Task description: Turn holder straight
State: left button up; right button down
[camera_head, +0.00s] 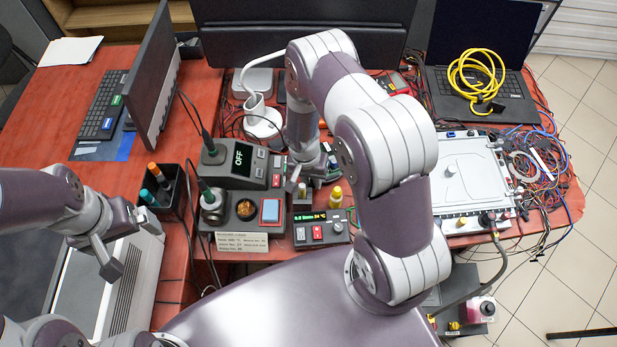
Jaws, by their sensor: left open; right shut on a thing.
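A black box holder (176,205) with orange-tipped and teal-tipped tools stands left of the soldering station (238,165). A metal stand (212,208) with a green-collared iron in it sits in front of the station; I cannot tell which of these is the task's holder. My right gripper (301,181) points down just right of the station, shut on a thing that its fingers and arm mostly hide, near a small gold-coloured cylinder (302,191). My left gripper (126,240) is open and empty, over the grey vented case, left of the black box.
A meter box with red buttons (321,231) and a yellow-topped plug (335,196) lie close to my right gripper. A white-topped unit (462,175), tangled cables and a laptop with a yellow hose (476,75) fill the right. A monitor (160,75) stands behind left.

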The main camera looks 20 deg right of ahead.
jog(key=shift+s+d+r+n, duration=0.1)
jog(key=shift+d+n, duration=0.15)
jog(key=shift+n, duration=0.15)
jog(key=shift+s+d, duration=0.1)
dwell(0.4)
jog(key=c, duration=1.1)
grip_release()
jog(key=shift+s, duration=0.1)
jog(key=r, duration=0.4)
jog(key=a+r, duration=0.1)
jog(key=r, duration=0.3)
jog(key=r+b, duration=0.1)
jog(key=r, duration=0.3)
jog(key=shift+w+a+r, duration=0.2)
jog(key=shift+w+r, duration=0.1)
jog(key=shift+w, duration=0.1)
